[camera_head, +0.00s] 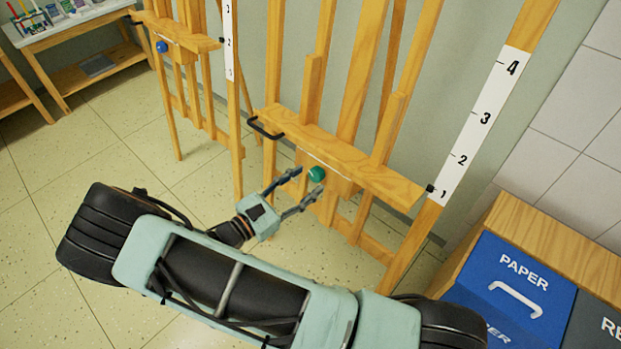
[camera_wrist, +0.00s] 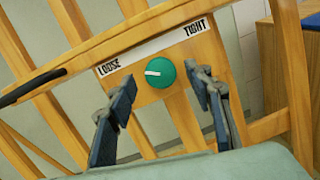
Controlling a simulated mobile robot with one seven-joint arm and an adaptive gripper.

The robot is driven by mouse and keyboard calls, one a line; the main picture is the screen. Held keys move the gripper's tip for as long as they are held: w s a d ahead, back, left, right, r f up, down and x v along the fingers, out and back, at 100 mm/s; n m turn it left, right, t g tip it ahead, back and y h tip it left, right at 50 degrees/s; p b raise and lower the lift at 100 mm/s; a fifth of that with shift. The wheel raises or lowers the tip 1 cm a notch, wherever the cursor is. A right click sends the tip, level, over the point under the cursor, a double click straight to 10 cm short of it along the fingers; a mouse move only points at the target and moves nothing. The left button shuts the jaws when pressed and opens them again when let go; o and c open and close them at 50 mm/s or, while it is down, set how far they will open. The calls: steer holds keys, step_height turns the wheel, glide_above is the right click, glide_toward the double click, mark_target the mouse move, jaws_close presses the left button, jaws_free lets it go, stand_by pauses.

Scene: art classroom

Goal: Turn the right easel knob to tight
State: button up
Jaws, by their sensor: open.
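The right easel (camera_head: 345,155) is wooden, with a ledge across its front. Its green round knob (camera_head: 316,174) sits just below the ledge. In the wrist view the knob (camera_wrist: 160,73) shows a white pointer line toward the left, on the LOOSE side. A white label (camera_wrist: 152,47) above it reads LOOSE at left and TIGHT at right. My gripper (camera_head: 300,190) is open, its fingertips close to the knob. In the wrist view my gripper's fingers (camera_wrist: 163,85) stand on either side of the knob, apart from it, with nothing between them but the view of the knob.
A black handle (camera_head: 266,129) sticks out at the ledge's left end. A white number scale (camera_head: 483,127) runs up a post at right. A blue PAPER bin (camera_head: 515,285) stands at lower right. Another easel with a blue knob (camera_head: 162,47) stands at left. The floor at left is clear.

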mark_target(316, 174)
steer(key=shift+x, duration=1.2)
steer(key=c, duration=1.2)
steer(key=shift+o, duration=0.2)
